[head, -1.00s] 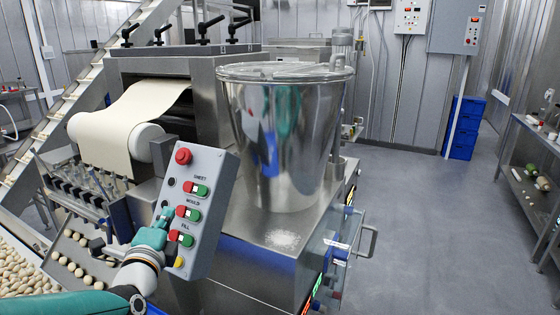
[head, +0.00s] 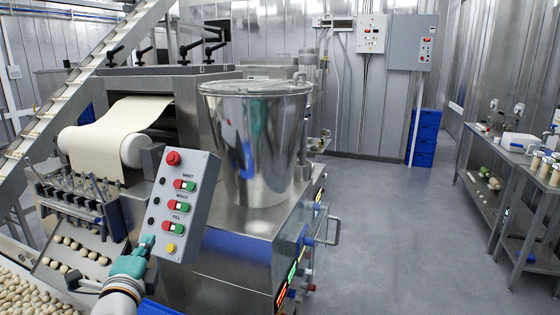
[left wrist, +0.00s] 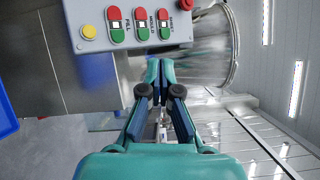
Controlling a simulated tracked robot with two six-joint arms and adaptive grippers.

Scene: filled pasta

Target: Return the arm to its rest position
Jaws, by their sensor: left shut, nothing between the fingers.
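My left gripper (head: 147,241) is at the lower left of the head view, beside the lower left edge of the grey control panel (head: 196,222). In the left wrist view the left gripper (left wrist: 160,66) is shut and empty, its fingertips together just beside the panel (left wrist: 88,14). The panel carries a red button (head: 173,158), three red-and-green switches labelled sheet, mould and fill, and a yellow button (head: 171,247). I cannot tell whether the fingertips touch the panel. My right gripper is not in view.
A steel hopper (head: 257,150) stands on the machine behind the panel. A dough sheet (head: 118,125) runs over a roller at left, with pasta pieces (head: 35,290) below. Blue crates (head: 424,138) stand at the back. Shelving (head: 500,165) lines the right; the floor between is clear.

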